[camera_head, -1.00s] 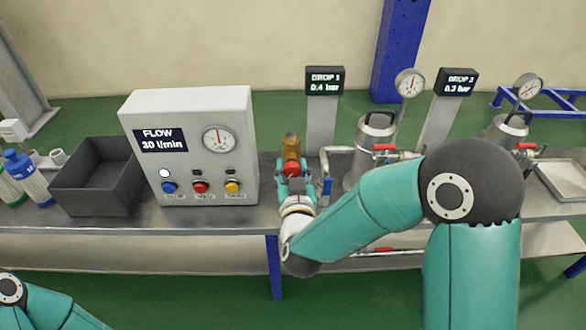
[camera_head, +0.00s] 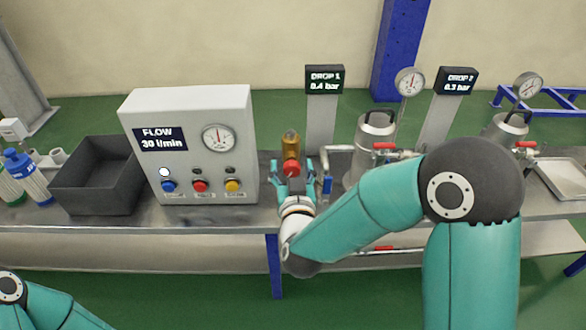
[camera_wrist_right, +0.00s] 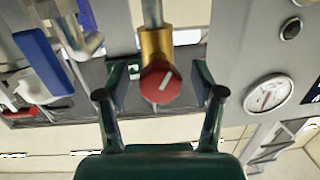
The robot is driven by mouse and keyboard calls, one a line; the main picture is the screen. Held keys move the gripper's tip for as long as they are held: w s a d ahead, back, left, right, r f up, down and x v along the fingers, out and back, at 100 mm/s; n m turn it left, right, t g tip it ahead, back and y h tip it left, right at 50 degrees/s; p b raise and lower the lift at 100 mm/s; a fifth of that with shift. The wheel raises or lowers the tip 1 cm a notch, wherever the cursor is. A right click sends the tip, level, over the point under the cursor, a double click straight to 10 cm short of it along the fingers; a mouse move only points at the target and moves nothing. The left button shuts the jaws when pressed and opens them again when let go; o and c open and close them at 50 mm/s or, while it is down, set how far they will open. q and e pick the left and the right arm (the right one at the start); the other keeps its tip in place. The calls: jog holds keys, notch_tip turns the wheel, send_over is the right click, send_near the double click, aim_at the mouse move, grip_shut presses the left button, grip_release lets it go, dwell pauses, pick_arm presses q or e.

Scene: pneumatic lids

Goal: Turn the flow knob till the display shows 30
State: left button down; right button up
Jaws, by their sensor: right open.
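The flow knob (camera_head: 291,168) is a red knob with a pale mark on its face, on a brass body (camera_head: 291,146). It also shows in the right wrist view (camera_wrist_right: 159,84). My right gripper (camera_head: 294,176) is open, its fingers on either side of the knob with a visible gap to each. The flow display (camera_head: 163,140) on the grey control box reads 30 l/min. My left arm shows at the lower left corner of the head view, but its gripper is out of the picture.
The control box (camera_head: 240,110) with a gauge and coloured buttons stands left of the knob. A dark bin (camera_head: 97,178) is further left. To the right are a blue-handled valve (camera_head: 327,186), a steel canister (camera_head: 374,130) and the DROP 1 display (camera_head: 324,80).

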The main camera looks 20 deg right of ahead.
jog(key=v, duration=0.7)
jog(key=shift+s+f, duration=0.1)
jog(key=shift+s, duration=0.05)
jog(key=s+a+f+n+g+y, duration=0.15)
jog(key=f+g, duration=0.25)
jog(key=f, duration=0.7)
jog(key=s+f+g+y, duration=0.2)
jog(key=f+g+y, duration=0.1)
jog(key=f, duration=0.7)
jog(key=s+f+g+y, duration=0.3)
jog(key=s+f+g, duration=0.6)
jog(key=s+f, duration=0.55)
notch_tip(320, 180, up, 32)
jog(key=s+p, duration=0.1)
jog(key=p, duration=3)
jog(key=shift+s+a, duration=0.3)
jog(key=shift+a, duration=0.2)
